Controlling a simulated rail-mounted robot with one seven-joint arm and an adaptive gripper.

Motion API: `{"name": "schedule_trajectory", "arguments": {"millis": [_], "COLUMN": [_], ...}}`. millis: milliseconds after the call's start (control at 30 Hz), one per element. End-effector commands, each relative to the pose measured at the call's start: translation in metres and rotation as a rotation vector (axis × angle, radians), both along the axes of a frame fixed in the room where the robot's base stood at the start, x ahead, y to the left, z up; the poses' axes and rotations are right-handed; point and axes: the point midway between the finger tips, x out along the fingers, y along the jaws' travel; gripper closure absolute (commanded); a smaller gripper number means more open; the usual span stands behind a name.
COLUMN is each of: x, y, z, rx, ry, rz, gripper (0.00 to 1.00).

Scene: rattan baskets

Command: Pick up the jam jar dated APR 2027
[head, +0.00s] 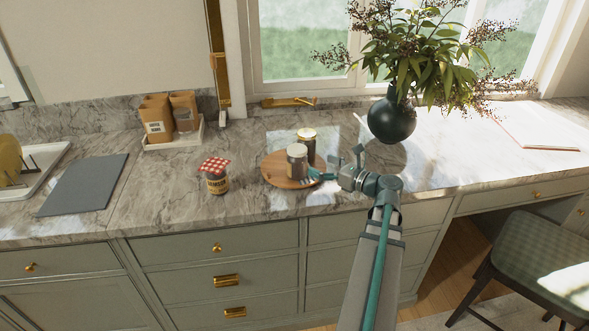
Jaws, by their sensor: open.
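A jar with a red-and-white checked cloth top (215,177) stands on the marble counter, left of a round wooden board (270,178). A jar with a silver-grey lid (296,163) stands upright on the board. A jar with a golden lid (307,145) stands close behind it. No date is legible on any jar, so I cannot tell which is dated APR 2027. My gripper (326,168) is open at the board's right edge, beside the silver-lidded jar. One teal finger reaches close to that jar's lower right side; I cannot tell whether it touches.
A dark round vase with leafy branches (391,119) stands behind my gripper to the right. Paper bags (157,117) sit on a white tray at the back left. A grey mat (84,185) lies at the left. The counter in front of the board is narrow.

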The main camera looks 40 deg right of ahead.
Motion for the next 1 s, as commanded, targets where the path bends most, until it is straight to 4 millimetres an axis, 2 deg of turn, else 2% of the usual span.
{"name": "schedule_trajectory", "arguments": {"millis": [100,267,533,833,1000], "x": [0.003,0.013,0.05,0.07,0.092], "y": [-0.01,-0.014,-0.009,-0.005,0.001], "z": [-0.002,0.0,0.001,0.001,0.0], "rx": [-0.06,-0.086,-0.083,-0.084,-0.082], "ry": [-0.046,-0.062,-0.06,-0.061,-0.058], "rz": [-0.072,-0.101,-0.098,-0.098,-0.096], "gripper": [0.04,0.04,0.04,0.04,0.04]}}
